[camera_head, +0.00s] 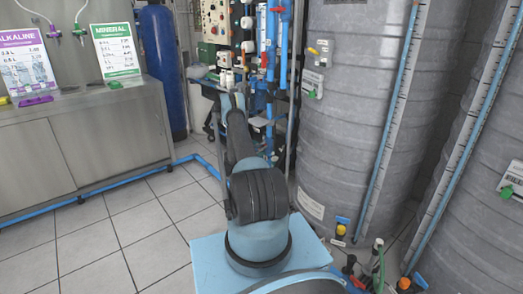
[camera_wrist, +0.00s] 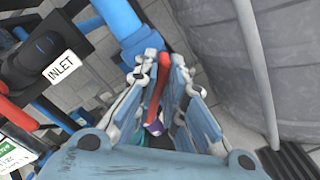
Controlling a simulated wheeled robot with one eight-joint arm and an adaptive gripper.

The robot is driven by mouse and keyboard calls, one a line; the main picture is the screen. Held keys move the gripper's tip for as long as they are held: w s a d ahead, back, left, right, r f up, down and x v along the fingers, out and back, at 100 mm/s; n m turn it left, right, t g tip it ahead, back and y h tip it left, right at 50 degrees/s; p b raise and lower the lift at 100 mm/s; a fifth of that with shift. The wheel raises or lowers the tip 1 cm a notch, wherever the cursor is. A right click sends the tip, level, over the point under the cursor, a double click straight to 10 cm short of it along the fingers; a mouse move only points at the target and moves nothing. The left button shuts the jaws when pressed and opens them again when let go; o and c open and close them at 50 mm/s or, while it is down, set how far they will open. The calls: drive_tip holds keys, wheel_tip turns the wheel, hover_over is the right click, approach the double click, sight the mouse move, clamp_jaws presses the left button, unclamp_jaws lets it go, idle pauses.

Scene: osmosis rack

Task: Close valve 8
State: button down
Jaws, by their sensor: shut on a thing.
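My gripper (camera_wrist: 164,68) shows in the wrist view, with its two blue-and-grey fingers pointing up the picture. It is shut on a red valve handle (camera_wrist: 163,76), a narrow bar standing between the fingers. A blue pipe (camera_wrist: 128,22) runs just above and left of the fingertips. No number on the valve is readable, so I cannot tell by label that it is valve 8. The valve body is mostly hidden by the fingers. In the head view my arm reaches to the pipe rack (camera_head: 270,50), and it hides the gripped handle.
A black housing with an INLET label (camera_wrist: 61,66) is close left of my gripper. A large grey tank (camera_head: 345,120) stands right of the rack. A steel counter (camera_head: 90,140) is at left. Small floor valves (camera_head: 375,268) are at lower right. Tiled floor at left is clear.

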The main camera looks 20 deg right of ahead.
drive_tip(key=c, duration=1.7)
unclamp_jaws()
drive_tip(key=shift+o, duration=0.2)
drive_tip(key=v, duration=1.2)
